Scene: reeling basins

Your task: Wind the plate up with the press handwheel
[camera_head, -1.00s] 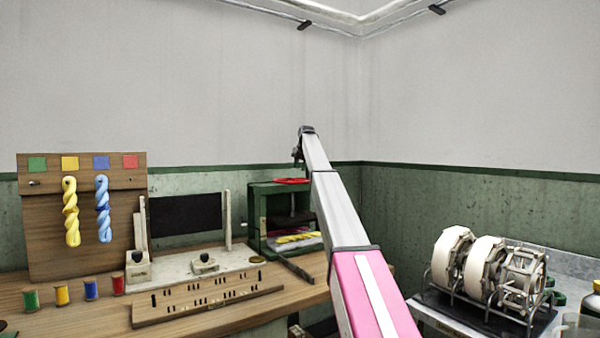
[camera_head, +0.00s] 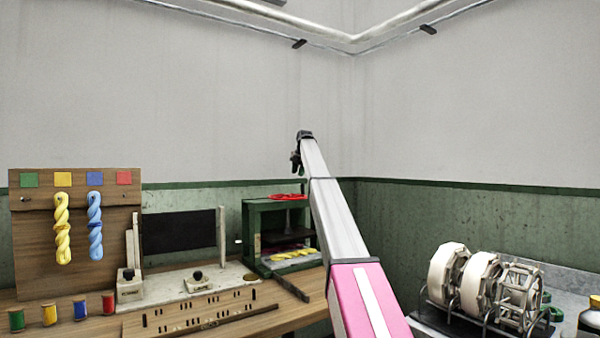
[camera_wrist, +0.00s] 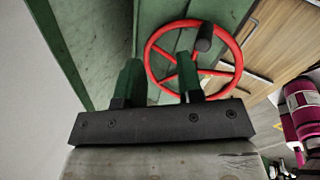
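The green press (camera_head: 250,225) stands at the right end of the workbench. Its red handwheel (camera_head: 288,196) lies flat on top; in the wrist view the red wheel (camera_wrist: 152,73) shows its spokes and an upright black knob (camera_wrist: 204,38) on the rim. A yellow skein (camera_head: 294,256) lies inside the press, below a dark plate (camera_head: 288,236) that is small and hard to make out. My gripper (camera_head: 297,162) is above the handwheel. The knob is beyond the right finger.
A wooden board (camera_head: 100,220) with yellow and blue skeins stands at left, with several thread spools before it. A slotted wooden rail (camera_head: 200,312) runs along the bench front. White reels (camera_head: 480,280) stand on a rack at right.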

